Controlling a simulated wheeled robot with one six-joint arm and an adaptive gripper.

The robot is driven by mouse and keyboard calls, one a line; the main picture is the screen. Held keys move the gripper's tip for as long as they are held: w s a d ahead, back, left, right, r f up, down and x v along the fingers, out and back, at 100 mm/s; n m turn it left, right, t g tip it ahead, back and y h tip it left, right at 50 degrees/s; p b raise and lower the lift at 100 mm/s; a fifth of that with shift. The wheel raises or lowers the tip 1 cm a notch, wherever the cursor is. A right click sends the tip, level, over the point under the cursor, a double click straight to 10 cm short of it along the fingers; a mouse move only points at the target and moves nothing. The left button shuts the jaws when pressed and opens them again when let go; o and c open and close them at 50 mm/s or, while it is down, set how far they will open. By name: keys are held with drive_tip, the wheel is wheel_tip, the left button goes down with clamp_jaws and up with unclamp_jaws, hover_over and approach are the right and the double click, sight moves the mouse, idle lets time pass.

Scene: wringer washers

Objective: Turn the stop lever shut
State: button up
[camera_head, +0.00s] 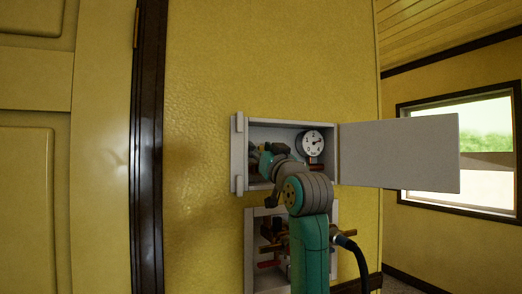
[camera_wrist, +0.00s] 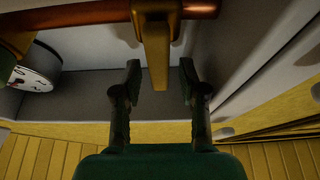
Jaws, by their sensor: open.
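The stop lever (camera_wrist: 156,50) is a brass-yellow bar standing out from a copper pipe (camera_wrist: 90,14) in the wrist view. My gripper (camera_wrist: 160,76) is open, with one finger on each side of the lever's free end. Gaps show between the lever and both fingers, and I see no contact. In the head view the lever cannot be made out; my arm covers the left part of the open wall cabinet (camera_head: 290,120), where my gripper is.
A round dial gauge (camera_head: 312,143) sits in the cabinet's right half and shows in the wrist view (camera_wrist: 33,68). The cabinet door (camera_head: 400,155) stands open to the right. A lower box (camera_head: 250,225) holds pipes and a red handle (camera_head: 268,264). Cabinet walls flank my gripper.

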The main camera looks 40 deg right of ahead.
drive_tip(key=shift+c, duration=0.3)
clamp_jaws()
drive_tip(key=shift+d+m, duration=0.15)
drive_tip(key=shift+m, duration=0.25)
drive_tip(key=m+h, duration=0.1)
drive_tip(key=m, duration=0.1)
drive_tip(key=d+m+g+h, duration=0.1)
drive_tip(key=m, duration=0.2)
drive_tip(key=shift+s+d+f+h, duration=0.15)
drive_tip(key=shift+s+d+h, duration=0.05)
drive_tip(key=shift+h, duration=0.2)
drive_tip(key=shift+s+d+f+m+g+h, duration=0.15)
drive_tip(key=shift+d+m+g+h, duration=0.25)
drive_tip(key=shift+m, duration=0.75)
drive_tip(key=shift+d+f+m+g+h, duration=0.25)
drive_tip(key=shift+f+m+g+h, duration=0.15)
drive_tip(key=shift+m, duration=0.7)
drive_tip(key=shift+s+d+f+m+g+h, duration=0.1)
drive_tip(key=shift+d+m+g+h, duration=0.35)
drive_tip(key=shift+m, duration=0.7)
drive_tip(key=shift+a, duration=0.1)
